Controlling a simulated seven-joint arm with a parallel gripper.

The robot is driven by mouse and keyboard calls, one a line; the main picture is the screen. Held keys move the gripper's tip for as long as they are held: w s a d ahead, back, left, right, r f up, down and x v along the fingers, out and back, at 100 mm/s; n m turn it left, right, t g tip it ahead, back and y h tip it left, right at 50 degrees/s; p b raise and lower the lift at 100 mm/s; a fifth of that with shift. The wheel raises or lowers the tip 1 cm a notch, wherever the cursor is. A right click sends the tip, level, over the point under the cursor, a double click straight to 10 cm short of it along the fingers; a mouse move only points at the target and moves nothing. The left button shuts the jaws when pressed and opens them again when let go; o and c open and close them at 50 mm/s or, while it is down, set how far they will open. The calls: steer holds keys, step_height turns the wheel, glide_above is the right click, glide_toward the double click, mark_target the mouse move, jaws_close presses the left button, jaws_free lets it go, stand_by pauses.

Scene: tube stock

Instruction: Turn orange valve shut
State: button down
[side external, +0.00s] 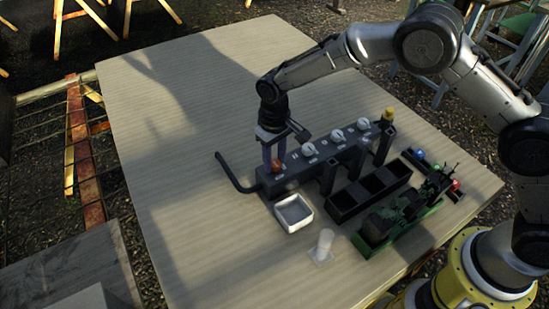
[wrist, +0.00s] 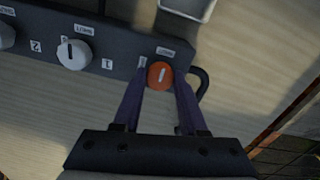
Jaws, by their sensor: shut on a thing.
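The orange valve (side external: 277,167) is a round knob at the near left end of a dark valve block (side external: 325,150). It also shows in the wrist view (wrist: 160,77), with a pale mark across its face that is nearly upright and leans slightly right at the top. My gripper (side external: 274,161) points down over this end of the block. In the wrist view its two purple fingers (wrist: 161,72) are on either side of the orange knob, shut on it. Part of the block is hidden behind my fingers.
Several white knobs, one clear in the wrist view (wrist: 74,54), line the block. A bent dark pipe (side external: 234,179) leaves its left end. A white-rimmed tray (side external: 276,214), black compartment bin (side external: 336,216) and green rack (side external: 428,213) stand in front. The table's left side (side external: 170,170) is clear.

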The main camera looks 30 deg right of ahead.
mark_target(274, 162)
steer(key=shift+r, duration=0.15)
steer(key=shift+c, duration=2.2)
jaws_free()
step_height(274, 162, up, 14)
